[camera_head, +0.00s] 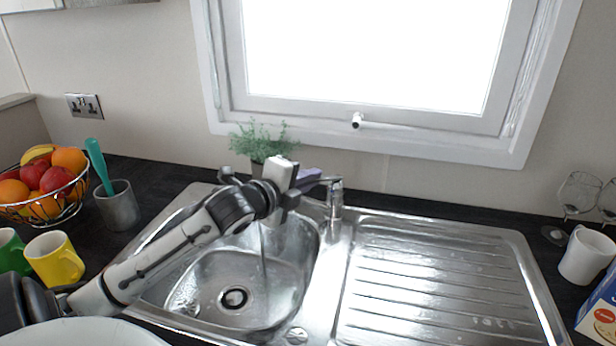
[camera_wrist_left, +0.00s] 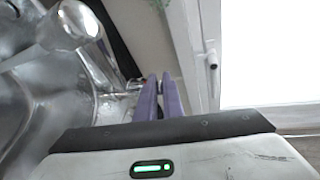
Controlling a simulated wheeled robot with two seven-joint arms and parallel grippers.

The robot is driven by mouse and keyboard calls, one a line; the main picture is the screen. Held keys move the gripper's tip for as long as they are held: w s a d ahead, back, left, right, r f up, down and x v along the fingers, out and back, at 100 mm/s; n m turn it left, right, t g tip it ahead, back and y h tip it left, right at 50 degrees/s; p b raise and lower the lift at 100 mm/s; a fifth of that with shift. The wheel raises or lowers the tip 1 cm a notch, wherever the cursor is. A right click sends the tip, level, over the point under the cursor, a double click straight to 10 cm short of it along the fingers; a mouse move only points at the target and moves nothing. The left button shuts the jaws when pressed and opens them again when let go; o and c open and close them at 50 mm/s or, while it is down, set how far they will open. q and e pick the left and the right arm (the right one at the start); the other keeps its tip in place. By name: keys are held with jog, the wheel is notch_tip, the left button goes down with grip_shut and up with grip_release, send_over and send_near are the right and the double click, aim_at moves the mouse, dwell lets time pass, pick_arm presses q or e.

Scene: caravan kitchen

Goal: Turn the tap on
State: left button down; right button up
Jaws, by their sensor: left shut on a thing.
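The chrome tap (camera_head: 336,198) stands at the back of the steel sink (camera_head: 345,265), between basin and drainer. It shows close up in the left wrist view (camera_wrist_left: 72,28). A thin stream of water (camera_head: 263,250) falls into the basin, close to the drain. My left gripper (camera_head: 310,178) reaches across the basin to the tap's top. In the left wrist view its purple fingers (camera_wrist_left: 158,98) are close together beside the tap and shut on its lever; the contact is mostly hidden. My right gripper is out of view.
A potted plant (camera_head: 262,140) stands behind the basin, near my left wrist. A grey cup (camera_head: 118,206), yellow mug (camera_head: 55,258) and fruit bowl (camera_head: 40,212) stand left. A white mug (camera_head: 586,256) and a box (camera_head: 600,314) stand right. The drainer (camera_head: 430,275) is clear.

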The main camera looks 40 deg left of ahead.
pick_arm(q)
jog(key=shift+w+r+g, duration=0.2)
jog(key=shift+r+g, duration=0.25)
jog(key=shift+g, duration=0.05)
jog(key=c, duration=1.9)
grip_release()
jog(key=shift+d, duration=0.1)
jog(key=shift+s, duration=0.55)
jog(key=v, duration=0.9)
jog(key=shift+r, duration=0.25)
jog(key=shift+d, duration=0.1)
